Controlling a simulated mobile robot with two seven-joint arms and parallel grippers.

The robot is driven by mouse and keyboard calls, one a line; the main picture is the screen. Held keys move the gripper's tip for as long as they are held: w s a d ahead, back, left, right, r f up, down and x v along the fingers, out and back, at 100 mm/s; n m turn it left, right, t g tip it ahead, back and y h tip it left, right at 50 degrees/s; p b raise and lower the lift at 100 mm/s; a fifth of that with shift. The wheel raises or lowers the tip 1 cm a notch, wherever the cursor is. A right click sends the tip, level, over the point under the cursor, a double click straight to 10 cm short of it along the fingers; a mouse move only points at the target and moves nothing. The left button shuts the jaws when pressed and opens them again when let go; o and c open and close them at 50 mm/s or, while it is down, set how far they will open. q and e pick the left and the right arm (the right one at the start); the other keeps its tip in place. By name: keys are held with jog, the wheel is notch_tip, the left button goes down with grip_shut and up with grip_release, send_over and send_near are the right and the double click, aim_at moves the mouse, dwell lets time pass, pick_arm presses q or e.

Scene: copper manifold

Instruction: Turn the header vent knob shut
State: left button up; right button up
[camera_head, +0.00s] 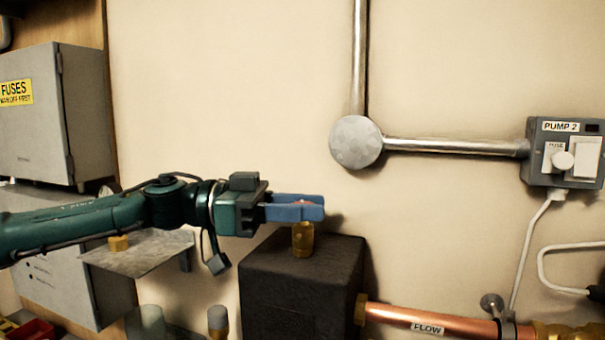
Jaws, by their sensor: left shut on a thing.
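The header vent is a small brass fitting (303,240) standing upright on top of a black block-shaped header (302,285). My left gripper (312,207) reaches in from the left, level, with its blue fingers directly above the brass stem. The fingers are shut on the vent knob (303,203), of which only a small reddish part shows between them. The rest of the knob is hidden by the fingers, so its turn angle cannot be told. My right gripper is not in view.
A copper pipe marked FLOW (430,319) leaves the header to the right. A PUMP 2 switch box (565,153) and a round conduit box (356,142) are on the wall. A grey fuse cabinet (35,115) and a small shelf (140,252) are at left.

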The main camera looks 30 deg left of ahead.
pick_arm(q)
jog(key=m+g+p, duration=0.1)
jog(key=p, duration=0.1)
jog(key=shift+r+g+h+p, duration=0.15)
jog(key=shift+g+h+p, duration=0.25)
jog(key=shift+f+m+g+h+p, duration=0.2)
jog(key=shift+m+g+h+p, duration=0.1)
jog(key=shift+m+g, duration=0.5)
jog(key=shift+m+g+h+b, duration=0.3)
jog(key=shift+m+g+b, duration=0.35)
jog(key=shift+g, duration=0.65)
jog(key=shift+m+g+b, duration=0.4)
jog(key=shift+m+g, duration=0.35)
jog(key=shift+g, duration=0.35)
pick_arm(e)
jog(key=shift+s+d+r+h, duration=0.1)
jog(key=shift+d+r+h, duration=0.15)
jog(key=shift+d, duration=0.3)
pick_arm(q)
jog(key=shift+r+m+g, duration=0.1)
jog(key=shift+m+g, duration=0.2)
jog(key=shift+g, duration=0.2)
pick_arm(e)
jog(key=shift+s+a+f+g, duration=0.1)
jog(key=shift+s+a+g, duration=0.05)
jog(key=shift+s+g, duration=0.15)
pick_arm(q)
jog(key=o, duration=0.9)
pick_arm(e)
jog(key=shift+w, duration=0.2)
